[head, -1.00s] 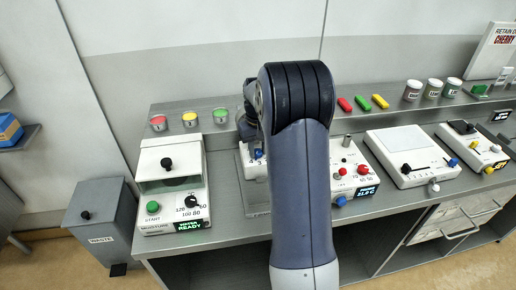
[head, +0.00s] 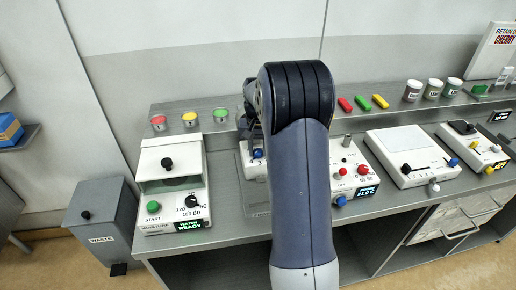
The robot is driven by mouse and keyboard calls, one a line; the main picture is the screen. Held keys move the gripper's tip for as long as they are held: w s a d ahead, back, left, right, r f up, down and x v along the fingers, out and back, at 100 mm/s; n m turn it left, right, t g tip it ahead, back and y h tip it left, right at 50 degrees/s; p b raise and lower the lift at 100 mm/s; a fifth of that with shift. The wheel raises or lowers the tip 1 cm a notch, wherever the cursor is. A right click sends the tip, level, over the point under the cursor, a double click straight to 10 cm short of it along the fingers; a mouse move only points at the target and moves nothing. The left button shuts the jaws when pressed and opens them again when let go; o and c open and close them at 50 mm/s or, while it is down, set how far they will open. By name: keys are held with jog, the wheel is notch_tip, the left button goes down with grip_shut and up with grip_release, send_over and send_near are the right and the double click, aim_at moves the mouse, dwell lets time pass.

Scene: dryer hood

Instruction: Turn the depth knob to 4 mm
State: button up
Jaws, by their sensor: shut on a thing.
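My arm stands in the middle of the head view and covers much of the middle device (head: 252,172), a pale unit on the bench. My gripper (head: 249,125) shows only as a dark part at the left edge of my arm, over this device. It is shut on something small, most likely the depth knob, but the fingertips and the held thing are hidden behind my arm. A small blue knob (head: 257,154) shows on the device just below the gripper. No depth scale or 4 mm mark is readable from here.
Left is a moisture unit (head: 172,190) with a black dial and green button. Right are a unit with red knobs (head: 351,172), a white flat unit (head: 408,155) and another unit (head: 472,147). Colored cups and jars line the back shelf. A waste bin (head: 103,220) stands left.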

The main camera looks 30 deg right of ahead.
aim_at(258, 151)
jog(key=o, duration=1)
notch_tip(258, 151, up, 11)
jog(key=shift+f+b, duration=0.1)
jog(key=shift+b, duration=0.5)
notch_tip(258, 151, down, 11)
jog(key=shift+r+p, duration=0.1)
jog(key=shift+p, duration=0.55)
jog(key=shift+n, duration=0.8)
